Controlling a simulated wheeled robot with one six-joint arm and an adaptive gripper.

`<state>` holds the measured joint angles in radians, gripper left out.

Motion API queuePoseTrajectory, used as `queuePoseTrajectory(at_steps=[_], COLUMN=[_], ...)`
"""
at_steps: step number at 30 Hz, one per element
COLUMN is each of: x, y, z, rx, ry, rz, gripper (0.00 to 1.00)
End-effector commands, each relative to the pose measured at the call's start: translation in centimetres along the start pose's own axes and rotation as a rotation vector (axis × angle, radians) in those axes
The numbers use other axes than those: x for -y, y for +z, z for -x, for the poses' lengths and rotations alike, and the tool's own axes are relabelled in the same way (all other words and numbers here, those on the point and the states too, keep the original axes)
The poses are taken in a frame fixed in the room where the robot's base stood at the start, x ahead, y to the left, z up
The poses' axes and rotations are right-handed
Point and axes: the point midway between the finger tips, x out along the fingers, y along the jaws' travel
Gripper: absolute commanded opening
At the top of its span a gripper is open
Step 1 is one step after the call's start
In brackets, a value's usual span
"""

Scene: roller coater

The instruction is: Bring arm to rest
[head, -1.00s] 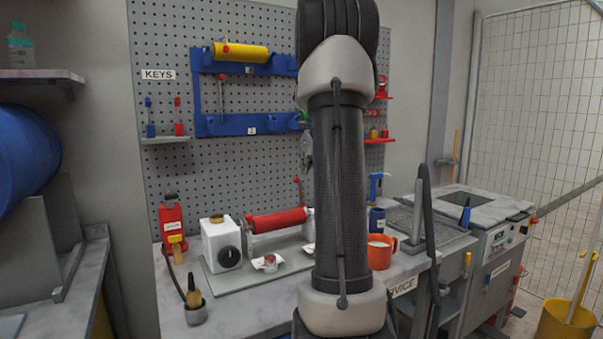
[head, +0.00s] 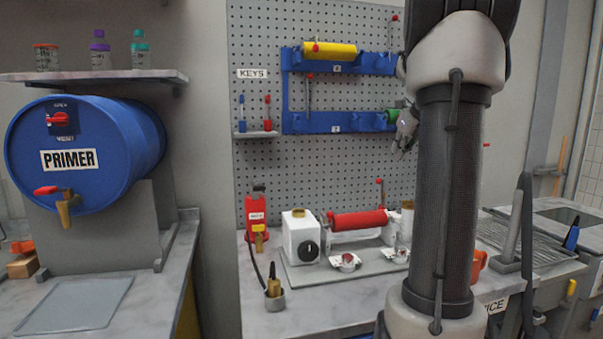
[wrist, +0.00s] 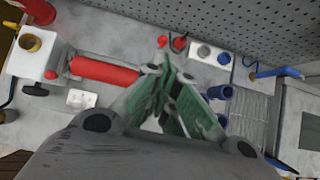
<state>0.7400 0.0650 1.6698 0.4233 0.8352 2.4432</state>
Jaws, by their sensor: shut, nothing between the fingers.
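My arm (head: 449,190) stands upright at the right of the head view, mostly in front of the service bench. My gripper shows only in part behind the arm, in front of the pegboard. In the wrist view my gripper (wrist: 168,82) is shut and empty, its green-padded fingers pointing over the bench. The red roller (wrist: 105,69) lies to the left of the fingers in that view, apart from them.
The bench holds the coater with its red roller (head: 357,220), a white box with a dial (head: 299,236) and a red bottle (head: 256,214). A blue primer drum (head: 105,150) stands at left under a shelf (head: 100,76). An orange mug (head: 479,263) is partly behind my arm.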

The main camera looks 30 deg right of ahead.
Motion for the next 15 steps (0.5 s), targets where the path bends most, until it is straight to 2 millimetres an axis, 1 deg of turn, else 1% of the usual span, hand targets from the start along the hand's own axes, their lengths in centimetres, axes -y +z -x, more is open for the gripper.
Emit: queuePoseTrajectory(at_steps=[5,8,11,13,14,15], x=[0.0,0.0,0.0,-0.2,-0.3,-0.6], y=[0.0,0.0,-0.6,-2.7,-4.0,-5.6], z=[0.0,0.0,-0.1,-0.8,-1.2,-1.3], rx=[0.0,-0.002,-0.022,-0.069,-0.094,-0.122], ry=[0.0,0.001,0.005,0.03,0.048,0.072], rz=[0.018,0.131,0.38,0.613,0.721,0.867], gripper=[0.0,0.0,0.0,0.0,0.0,0.0])
